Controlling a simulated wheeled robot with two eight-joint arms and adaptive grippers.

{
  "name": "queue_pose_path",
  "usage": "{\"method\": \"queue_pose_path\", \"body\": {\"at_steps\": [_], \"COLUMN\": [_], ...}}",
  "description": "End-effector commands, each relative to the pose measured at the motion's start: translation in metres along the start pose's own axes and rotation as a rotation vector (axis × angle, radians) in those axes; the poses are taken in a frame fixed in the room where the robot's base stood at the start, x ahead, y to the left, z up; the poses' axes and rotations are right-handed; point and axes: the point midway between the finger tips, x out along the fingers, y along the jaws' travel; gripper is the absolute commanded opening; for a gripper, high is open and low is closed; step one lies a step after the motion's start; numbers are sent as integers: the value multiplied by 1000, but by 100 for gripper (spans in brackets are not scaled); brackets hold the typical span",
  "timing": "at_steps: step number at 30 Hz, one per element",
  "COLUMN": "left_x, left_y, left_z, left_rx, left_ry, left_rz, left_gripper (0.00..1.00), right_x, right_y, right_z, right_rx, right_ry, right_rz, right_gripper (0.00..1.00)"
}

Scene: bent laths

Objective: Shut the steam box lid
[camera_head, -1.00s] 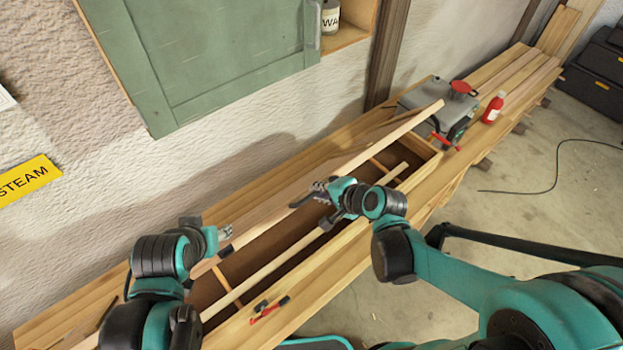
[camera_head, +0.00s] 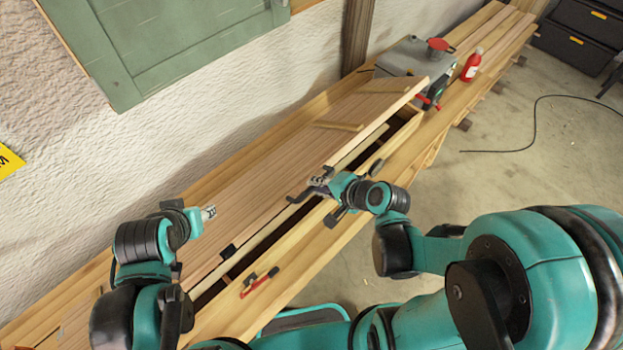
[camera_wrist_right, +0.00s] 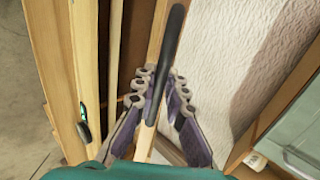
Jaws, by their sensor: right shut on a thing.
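The steam box (camera_head: 318,238) is a long wooden trough running diagonally along the wall in the head view. Its plank lid (camera_head: 265,165) is tilted, with a dark gap still showing along the front edge. My right gripper (camera_head: 316,184) is at the lid's front edge, shut on the black lid handle (camera_head: 298,196). In the right wrist view the handle (camera_wrist_right: 172,45) runs between the two fingers (camera_wrist_right: 162,103). My left gripper (camera_head: 209,212) is over the lid's left part; I cannot tell whether it touches the lid or how wide its jaws are.
A grey machine with a red knob (camera_head: 405,62) and a red bottle (camera_head: 472,65) stand beyond the far end. A green cabinet (camera_head: 180,45) hangs on the wall. A cable (camera_head: 535,120) lies on the floor.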

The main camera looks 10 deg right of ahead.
Motion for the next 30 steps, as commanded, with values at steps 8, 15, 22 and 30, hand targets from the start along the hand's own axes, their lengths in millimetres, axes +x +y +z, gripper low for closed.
{"method": "queue_pose_path", "body": {"at_steps": [8,15,22,30], "left_x": [19,36,66,78], "left_y": [0,0,0,0], "left_z": [14,25,47,56], "left_rx": [0,0,0,0], "left_ry": [0,0,0,0], "left_rz": [0,0,0,0], "left_gripper": [43,43,43,43], "right_x": [5,14,29,34], "right_y": [28,48,85,101], "right_z": [0,0,0,0], "right_rx": [1,2,2,1], "right_ry": [0,0,1,-2], "right_rz": [0,0,0,0], "right_gripper": [0,0,0,0]}}
